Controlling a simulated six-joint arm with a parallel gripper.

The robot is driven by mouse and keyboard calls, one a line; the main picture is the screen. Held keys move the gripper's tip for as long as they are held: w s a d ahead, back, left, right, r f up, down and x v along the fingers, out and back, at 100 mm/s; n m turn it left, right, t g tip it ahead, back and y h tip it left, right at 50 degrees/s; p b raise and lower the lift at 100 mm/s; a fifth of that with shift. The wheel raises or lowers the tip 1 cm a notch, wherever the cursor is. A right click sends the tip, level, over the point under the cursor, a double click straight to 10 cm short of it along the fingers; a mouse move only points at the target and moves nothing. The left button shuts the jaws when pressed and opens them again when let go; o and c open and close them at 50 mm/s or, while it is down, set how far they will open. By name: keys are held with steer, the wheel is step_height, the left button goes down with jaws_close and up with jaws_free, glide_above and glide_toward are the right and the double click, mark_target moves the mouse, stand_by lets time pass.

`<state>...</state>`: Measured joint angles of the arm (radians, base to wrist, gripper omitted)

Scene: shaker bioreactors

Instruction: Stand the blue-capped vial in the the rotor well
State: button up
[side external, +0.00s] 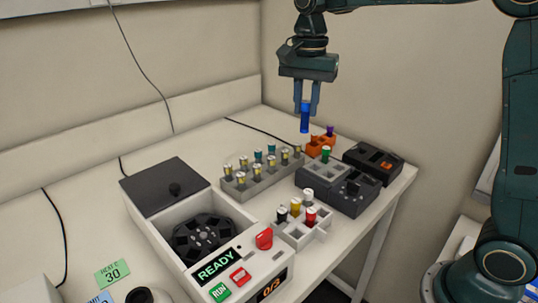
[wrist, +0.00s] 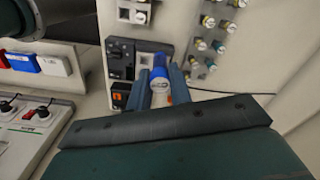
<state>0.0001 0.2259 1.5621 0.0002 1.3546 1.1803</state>
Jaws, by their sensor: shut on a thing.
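My gripper (side external: 307,98) is shut on the blue-capped vial (side external: 305,119) and holds it upright in the air, above the back part of the bench. In the wrist view the vial (wrist: 160,84) sits between the two fingers (wrist: 160,92), with its blue part showing. The rotor (side external: 204,238) is a dark disc with several wells inside the open white centrifuge (side external: 170,235) at the front left of the side view. The vial is well apart from it, up and to the right.
The centrifuge's dark lid (side external: 165,186) stands at its back. A grey rack (side external: 262,176) holds several vials. A white rack (side external: 300,230) with capped vials stands right of the centrifuge. An orange rack (side external: 319,146) and dark devices (side external: 340,189) stand on the right.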

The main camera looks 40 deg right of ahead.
steer(key=w+a+f+n, duration=0.1)
steer(key=a+f+n, duration=0.25)
steer(key=a, duration=0.95)
steer(key=n, duration=0.3)
glide_toward(214, 236)
steer(key=s+a+r, duration=0.2)
steer(key=s+r, duration=0.1)
steer(key=shift+d+f, duration=0.2)
steer(key=shift+f, duration=0.05)
steer(key=shift+f, duration=0.15)
steer(key=shift+f, duration=2.25)
steer(key=shift+f, duration=2)
steer(key=o, duration=0.8)
steer(key=shift+o, duration=0.2)
steer(key=shift+d, duration=0.1)
